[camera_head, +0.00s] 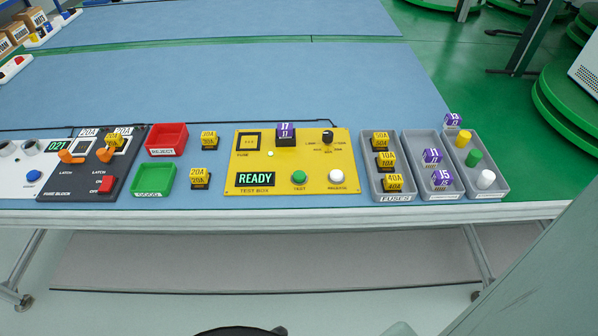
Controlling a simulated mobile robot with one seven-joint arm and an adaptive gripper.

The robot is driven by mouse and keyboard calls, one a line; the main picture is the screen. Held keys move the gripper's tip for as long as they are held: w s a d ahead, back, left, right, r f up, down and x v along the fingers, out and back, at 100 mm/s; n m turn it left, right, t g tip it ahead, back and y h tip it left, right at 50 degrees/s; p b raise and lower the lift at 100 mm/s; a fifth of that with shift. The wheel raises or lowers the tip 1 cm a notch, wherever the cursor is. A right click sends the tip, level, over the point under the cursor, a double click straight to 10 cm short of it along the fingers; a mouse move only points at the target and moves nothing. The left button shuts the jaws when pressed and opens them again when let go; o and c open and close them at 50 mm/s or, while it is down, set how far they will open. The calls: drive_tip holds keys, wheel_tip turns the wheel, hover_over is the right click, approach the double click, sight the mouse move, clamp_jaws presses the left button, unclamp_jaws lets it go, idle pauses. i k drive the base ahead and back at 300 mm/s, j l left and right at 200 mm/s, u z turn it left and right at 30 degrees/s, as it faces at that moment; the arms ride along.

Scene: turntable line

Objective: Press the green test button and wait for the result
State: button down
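The yellow test box (245,185) lies on the blue table near its front edge. Its green test button (299,177) is at the lower middle, above a label reading TEST. The display (256,178) left of the button shows READY in green. A white button (336,176) is to the right of the green one. A purple block marked J7 (286,130) sits in the socket at the top of the box. A black knob (327,137) is at its upper right. The fuse slot (249,142) at upper left looks empty. My gripper is not in view.
A red REJECT bin (166,139), green GOOD bin (153,180) and loose yellow fuses (200,178) are left of the box. The dark fuse block (75,185) stands farther left. Grey trays (367,160) with fuses, purple blocks and coloured cylinders are right.

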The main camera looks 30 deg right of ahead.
sight(299, 177)
drive_tip(key=z, duration=2.05)
drive_tip(key=k, duration=0.45)
drive_tip(key=j+z, duration=0.05)
